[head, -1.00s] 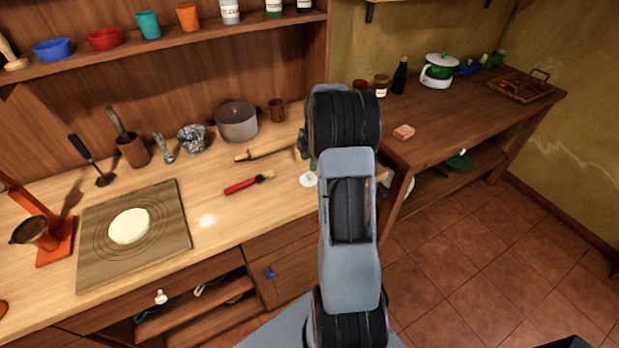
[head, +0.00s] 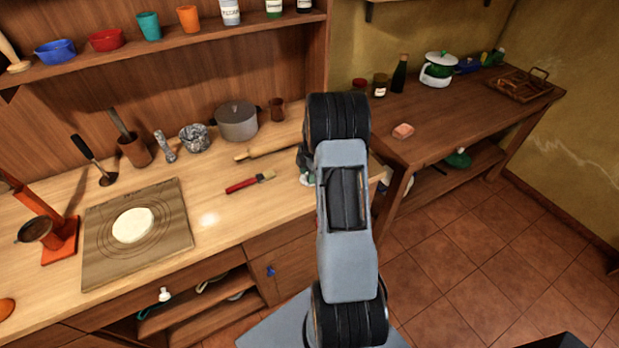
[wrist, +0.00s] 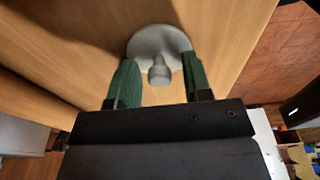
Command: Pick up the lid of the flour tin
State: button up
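A pale grey round lid (wrist: 158,41) with a knob (wrist: 159,72) shows in the wrist view, against the wooden counter. I see no tin body under it. My gripper (wrist: 160,78) has two green fingers, spread apart on either side of the knob, with a clear gap on both sides. It is open and holds nothing. In the head view my arm hides most of the gripper (head: 306,168); a small part of the pale lid (head: 307,181) shows beside my arm at the counter's right end.
A rolling pin (head: 268,148), a red-handled brush (head: 245,183) and a grey pot (head: 237,121) are on the counter left of my arm. A board with dough (head: 100,258) lies farther left. A side table (head: 450,112) stands to the right.

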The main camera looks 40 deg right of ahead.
grip_shut()
jog(key=shift+r, duration=0.1)
